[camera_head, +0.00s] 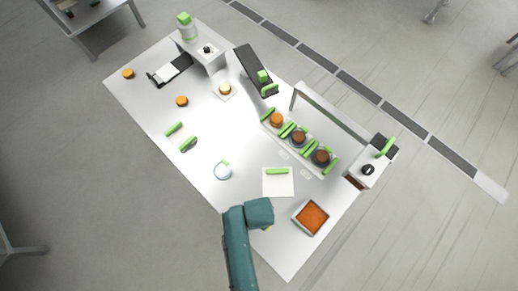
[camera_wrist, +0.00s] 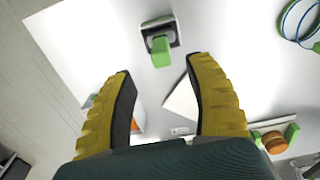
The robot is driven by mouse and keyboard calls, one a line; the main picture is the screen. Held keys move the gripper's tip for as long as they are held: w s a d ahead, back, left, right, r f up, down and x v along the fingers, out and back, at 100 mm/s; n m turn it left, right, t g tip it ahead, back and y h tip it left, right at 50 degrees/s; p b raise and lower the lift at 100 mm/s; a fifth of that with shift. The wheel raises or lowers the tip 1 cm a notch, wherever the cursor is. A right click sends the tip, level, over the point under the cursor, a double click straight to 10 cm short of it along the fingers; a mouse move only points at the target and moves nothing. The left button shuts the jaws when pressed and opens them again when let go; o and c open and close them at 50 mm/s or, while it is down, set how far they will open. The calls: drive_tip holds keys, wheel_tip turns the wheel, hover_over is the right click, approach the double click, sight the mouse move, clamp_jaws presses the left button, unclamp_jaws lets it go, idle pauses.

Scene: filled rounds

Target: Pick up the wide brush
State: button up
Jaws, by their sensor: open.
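A green-handled piece that looks like the wide brush (camera_wrist: 160,45) is at the upper middle of the wrist view. Its green handle rises from a dark and pale base on the white table. My gripper (camera_wrist: 161,68) is open, with two yellow-backed, dark-padded fingers set wide apart. The brush is centred just beyond the fingertips, and nothing is held. In the head view I cannot make out this piece; my teal arm covers the table's near edge there.
Filled rounds (camera_head: 298,138) stand between green bars behind.

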wheel_tip(320, 180, down, 10)
drive_tip(key=shift+a+f+b, duration=0.1)
drive_tip(key=shift+b, duration=1)
drive_tip(key=shift+s, duration=0.1)
clamp_jaws()
